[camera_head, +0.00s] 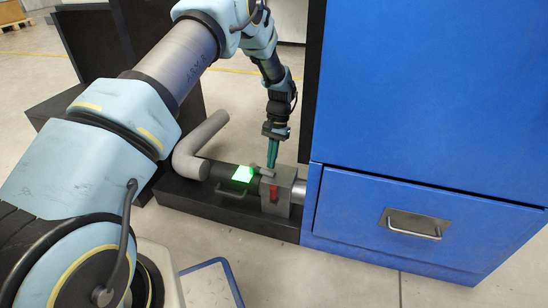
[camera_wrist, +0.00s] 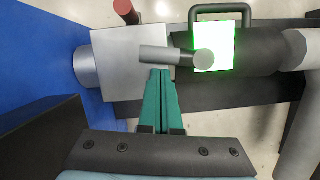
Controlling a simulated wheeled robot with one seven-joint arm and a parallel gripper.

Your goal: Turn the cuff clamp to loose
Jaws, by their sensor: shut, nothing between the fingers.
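A grey metal block (camera_head: 285,190) sits on the pipe, with a short grey lever (camera_head: 262,170) on its top and a red knob (camera_head: 274,193) on its side. The wrist view shows the block (camera_wrist: 115,75), the lever (camera_wrist: 160,54) lying across toward a black sleeve (camera_wrist: 255,52), and the red knob (camera_wrist: 126,12). A panel on the sleeve glows green (camera_head: 243,174). No label shows which part is the cuff clamp. My gripper (camera_head: 270,164) points down, its teal fingers together and empty. In the wrist view the fingertips (camera_wrist: 162,72) are right beside the lever; contact is unclear.
A thin handle (camera_head: 230,193) stands out from the black sleeve. A bent grey pipe (camera_head: 190,160) lies to the left. A tall blue cabinet (camera_head: 430,90) with a drawer handle (camera_head: 413,224) stands close on the right. A dark base (camera_head: 225,213) lies underneath.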

